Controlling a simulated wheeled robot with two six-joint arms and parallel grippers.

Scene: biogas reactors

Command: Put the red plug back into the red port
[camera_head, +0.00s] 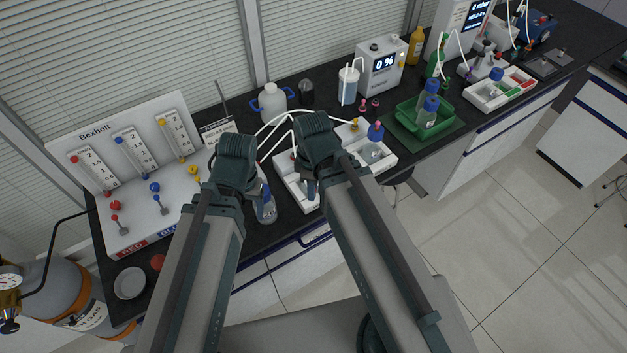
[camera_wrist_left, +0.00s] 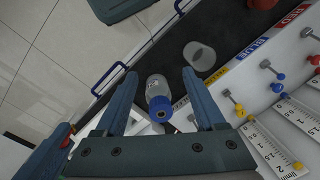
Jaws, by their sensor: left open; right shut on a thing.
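The red port's panel carries a RED label (camera_head: 132,254) on its front edge. A round red item (camera_head: 157,262) lies on the dark counter in front of it, partly cut off in the left wrist view (camera_wrist_left: 262,4); I cannot tell if it is the plug. My left gripper (camera_wrist_left: 160,74) is open, with a clear blue-capped bottle (camera_wrist_left: 158,98) showing between its fingers, not clearly gripped. The bottle also shows in the head view (camera_head: 267,207). My right gripper (camera_head: 311,190) is shut over the white tray on something hidden by the arm. The red port's opening is not discernible.
A white tray (camera_head: 296,200) with bottles stands under my right gripper. A pale dish (camera_head: 130,283) sits at the left end. A green bin (camera_head: 407,122) and a display box (camera_head: 381,66) stand farther right.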

